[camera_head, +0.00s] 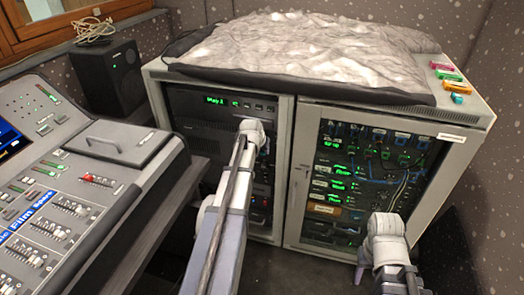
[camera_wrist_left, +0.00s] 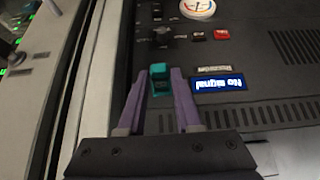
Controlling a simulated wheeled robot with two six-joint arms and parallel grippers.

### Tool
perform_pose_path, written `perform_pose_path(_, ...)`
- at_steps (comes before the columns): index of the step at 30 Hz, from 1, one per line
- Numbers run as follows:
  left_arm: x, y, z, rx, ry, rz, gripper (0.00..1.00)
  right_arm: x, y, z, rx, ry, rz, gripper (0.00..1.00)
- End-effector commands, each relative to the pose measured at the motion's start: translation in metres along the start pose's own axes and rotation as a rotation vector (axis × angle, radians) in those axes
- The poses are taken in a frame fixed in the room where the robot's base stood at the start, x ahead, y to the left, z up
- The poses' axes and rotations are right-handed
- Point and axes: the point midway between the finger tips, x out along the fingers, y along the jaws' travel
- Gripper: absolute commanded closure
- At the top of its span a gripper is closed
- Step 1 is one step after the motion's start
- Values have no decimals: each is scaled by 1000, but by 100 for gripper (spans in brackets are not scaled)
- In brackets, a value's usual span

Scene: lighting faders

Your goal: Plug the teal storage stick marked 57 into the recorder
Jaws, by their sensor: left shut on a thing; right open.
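The teal stick (camera_wrist_left: 161,70) is held between the two purple fingers of my left gripper (camera_wrist_left: 162,80) in the left wrist view. Its far end points at a dark device panel, which I take for the recorder (camera_wrist_left: 252,62), with a blue "No signal" display. I cannot tell whether the stick touches the panel, and I cannot read its number. In the head view my left arm reaches the left rack bay, and its wrist hides the fingers and the stick. My right gripper (camera_head: 361,271) is open low in front of the right bay, partly hidden by its wrist.
Several coloured sticks or tags (camera_head: 448,75) lie on the cabinet's top right, beside a crumpled grey cover (camera_head: 300,45). A lighting desk (camera_head: 70,190) fills the left side. The right bay (camera_head: 370,175) has cables and lit units.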

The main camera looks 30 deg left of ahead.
Motion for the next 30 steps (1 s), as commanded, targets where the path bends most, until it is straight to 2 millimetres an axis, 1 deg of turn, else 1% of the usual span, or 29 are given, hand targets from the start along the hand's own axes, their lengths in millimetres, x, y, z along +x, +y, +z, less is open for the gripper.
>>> perform_pose_path(1, 1, 0, -4, 0, 8, 0, 100, 0, 0, 0, 0, 0, 0, 50)
perform_pose_path(9, 2, 0, -5, 0, 10, 0, 100, 0, 0, 0, 0, 0, 0, 50)
perform_pose_path(10, 2, 0, -5, 0, 10, 0, 66, 0, 0, 0, 0, 0, 0, 50)
perform_pose_path(19, 1, 0, -3, 0, 6, 0, 32, 0, 0, 0, 0, 0, 0, 50)
perform_pose_path(26, 1, 0, -2, 0, 5, 0, 32, 0, 0, 0, 0, 0, 0, 50)
perform_pose_path(30, -3, 0, -3, 0, 5, 0, 32, -4, 0, 0, 0, 0, 0, 50)
